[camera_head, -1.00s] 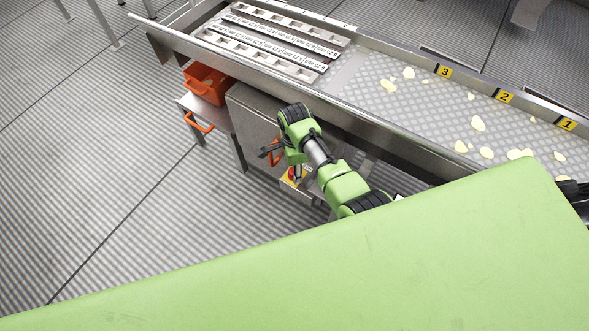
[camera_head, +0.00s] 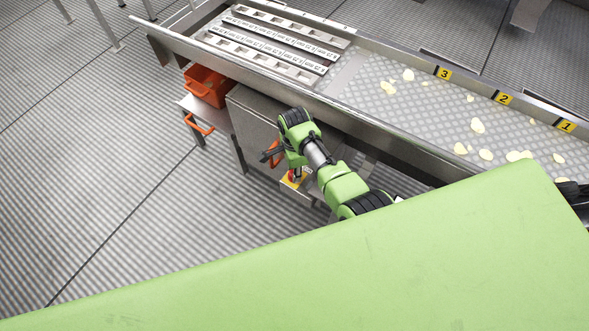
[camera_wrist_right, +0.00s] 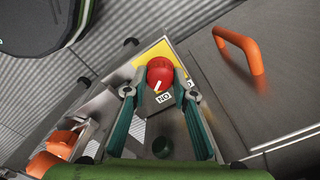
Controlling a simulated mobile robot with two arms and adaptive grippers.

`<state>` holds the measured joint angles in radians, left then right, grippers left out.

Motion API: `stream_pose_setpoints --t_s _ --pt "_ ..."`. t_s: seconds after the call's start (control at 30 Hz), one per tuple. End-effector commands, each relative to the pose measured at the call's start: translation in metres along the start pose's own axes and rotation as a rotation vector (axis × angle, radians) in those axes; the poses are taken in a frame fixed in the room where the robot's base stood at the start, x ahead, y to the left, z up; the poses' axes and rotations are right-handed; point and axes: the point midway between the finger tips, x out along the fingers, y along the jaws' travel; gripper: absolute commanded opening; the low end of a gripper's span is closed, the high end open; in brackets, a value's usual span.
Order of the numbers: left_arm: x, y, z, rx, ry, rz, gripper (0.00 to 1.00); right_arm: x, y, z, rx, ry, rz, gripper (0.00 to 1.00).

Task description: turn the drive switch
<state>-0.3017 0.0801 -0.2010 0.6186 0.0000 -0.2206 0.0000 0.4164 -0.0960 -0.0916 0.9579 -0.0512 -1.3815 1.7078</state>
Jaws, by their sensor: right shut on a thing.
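The drive switch is a red knob (camera_wrist_right: 160,71) with a pale pointer line, on a yellow plate (camera_wrist_right: 149,53). The line points down and slightly left in the right wrist view. A white label (camera_wrist_right: 164,99) below the knob reads ON upside down. My right gripper (camera_wrist_right: 160,79) is shut on the knob, one finger on each side.
An orange handle (camera_wrist_right: 239,51) stands out from the steel cabinet near the switch. An orange bin (camera_head: 208,86) sits at the cabinet's left. Above runs a steel conveyor (camera_head: 380,130) with scattered pale chips. Open grated floor (camera_head: 110,200) lies left.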

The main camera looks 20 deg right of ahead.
Motion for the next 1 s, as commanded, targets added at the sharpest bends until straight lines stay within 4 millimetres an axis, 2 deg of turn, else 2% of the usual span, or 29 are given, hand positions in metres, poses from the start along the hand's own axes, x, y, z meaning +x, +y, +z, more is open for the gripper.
stream_pose_setpoints --t_s 0.5,1.0 --pt "-0.029 -0.001 -0.005 -0.001 0.005 -0.001 0.40 -0.002 0.001 0.000 -0.424 0.000 0.003 0.03" --pt "-0.043 -0.002 -0.007 -0.002 0.005 -0.001 0.40 0.000 0.001 0.000 -0.839 -0.001 0.003 0.03"
